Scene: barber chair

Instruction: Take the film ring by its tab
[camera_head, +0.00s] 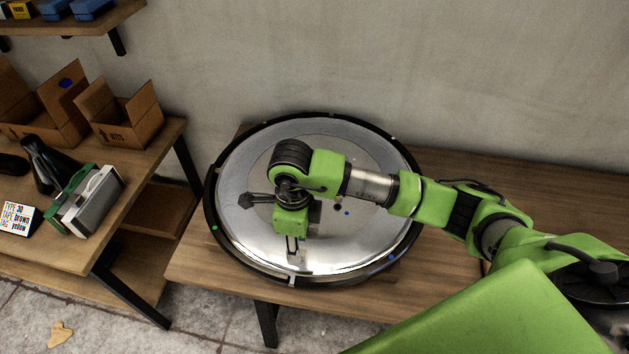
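A large round disc (240,230) with a shiny grey face lies on the wooden bench, with a black ring (209,190) around its edge. A small pale tab (291,280) shows on the ring's front edge; I cannot tell if it is the film ring's tab. My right arm reaches in from the right across the disc. My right gripper (293,248) points down over the front part of the disc, a little behind the pale tab. Its fingers are small and partly hidden by the wrist, so their opening is unclear. My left gripper is not in view.
A second wooden bench (60,250) at left holds cardboard boxes (122,112), a black bottle-like object (45,165), a green and grey device (88,200) and a text card (18,218). A shelf hangs above. Free bench top (500,180) lies right of the disc.

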